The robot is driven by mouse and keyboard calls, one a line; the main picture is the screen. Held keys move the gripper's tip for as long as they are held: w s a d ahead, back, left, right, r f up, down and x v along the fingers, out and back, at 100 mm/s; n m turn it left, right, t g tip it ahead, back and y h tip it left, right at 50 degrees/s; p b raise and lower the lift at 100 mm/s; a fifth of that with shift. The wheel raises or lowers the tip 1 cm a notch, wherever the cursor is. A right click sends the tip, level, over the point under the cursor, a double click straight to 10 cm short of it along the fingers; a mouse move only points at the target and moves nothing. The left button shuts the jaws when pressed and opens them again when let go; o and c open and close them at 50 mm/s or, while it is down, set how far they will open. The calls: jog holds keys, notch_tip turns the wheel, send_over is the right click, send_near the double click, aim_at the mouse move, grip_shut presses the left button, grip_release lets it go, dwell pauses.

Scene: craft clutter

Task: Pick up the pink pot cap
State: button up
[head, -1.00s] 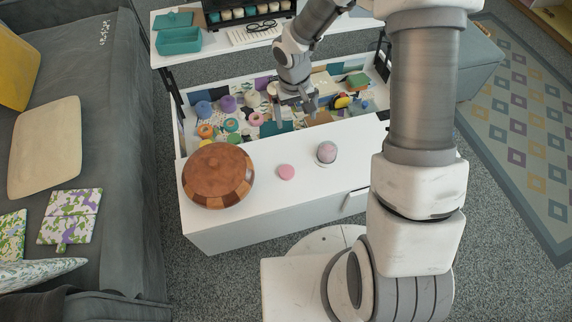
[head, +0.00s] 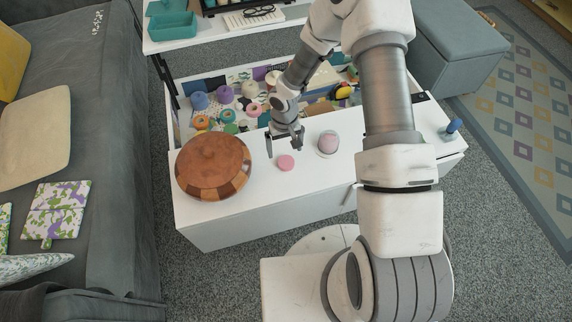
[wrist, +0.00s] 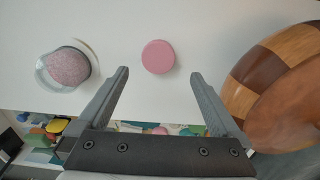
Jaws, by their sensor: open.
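The pink pot cap (head: 285,162) is a small flat pink disc lying on the white top of the drawer unit. It also shows in the wrist view (wrist: 158,57), at the upper middle, just beyond the fingertips and between their lines. My gripper (head: 284,145) is open and empty, above the white top and close behind the cap. In the wrist view, my gripper (wrist: 159,75) has its two grey fingers spread wider than the cap. It does not touch the cap.
A round wooden lidded pot (head: 213,165) stands left of the cap. A pink ball in a clear dish (head: 328,143) stands to its right. Behind is an open drawer (head: 173,125) full of craft items. A blue object (head: 453,127) stands at the right end. The front top is clear.

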aim_at(286, 163)
jog(key=f+b, duration=0.1)
jog(key=f, duration=0.3)
jog(key=f+b, duration=0.1)
jog(key=f, duration=0.1)
jog(key=shift+s+d+f+b, duration=0.2)
jog(key=shift+s+f+b, duration=0.1)
jog(key=shift+b, duration=0.05)
jog(key=c, duration=1.3)
jog(key=shift+r, duration=0.15)
